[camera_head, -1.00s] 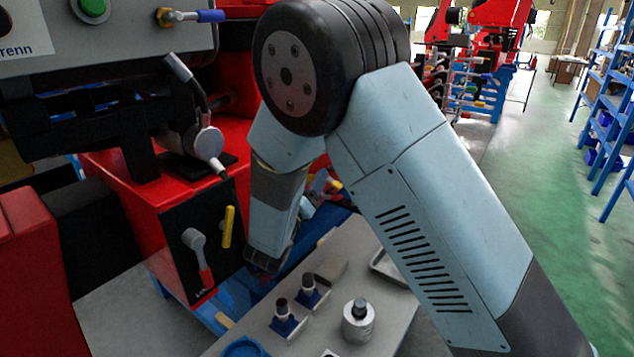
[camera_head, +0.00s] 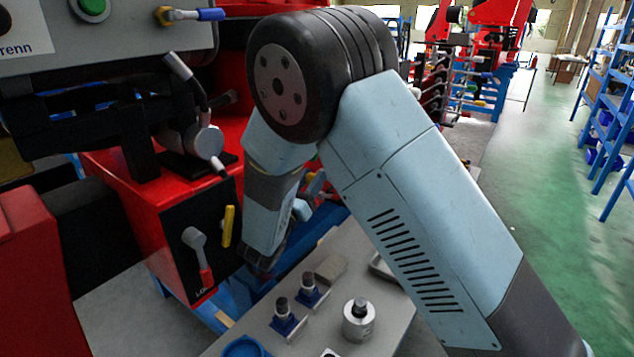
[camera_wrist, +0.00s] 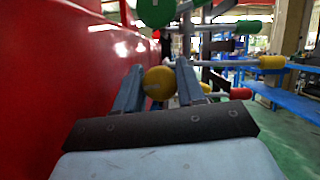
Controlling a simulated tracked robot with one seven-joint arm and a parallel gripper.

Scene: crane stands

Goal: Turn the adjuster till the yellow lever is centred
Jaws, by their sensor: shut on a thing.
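My gripper (camera_head: 258,264) points down beside the red housing in the head view, its fingertips mostly hidden. In the wrist view my gripper's two fingers (camera_wrist: 158,84) stand on either side of a round yellow knob (camera_wrist: 159,83) and are shut on it. I cannot tell for sure whether this knob is the adjuster. A short yellow lever (camera_head: 228,226) stands nearly upright on the black panel in the head view, left of my gripper and apart from it. Another yellow-ended lever (camera_wrist: 272,62) points right in the wrist view.
A red wall (camera_wrist: 60,60) runs close along the left of the wrist view. A red-handled lever (camera_head: 204,270) hangs on the black panel (camera_head: 180,235). A grey table (camera_head: 285,345) with posts and a metal cylinder (camera_head: 358,322) lies below.

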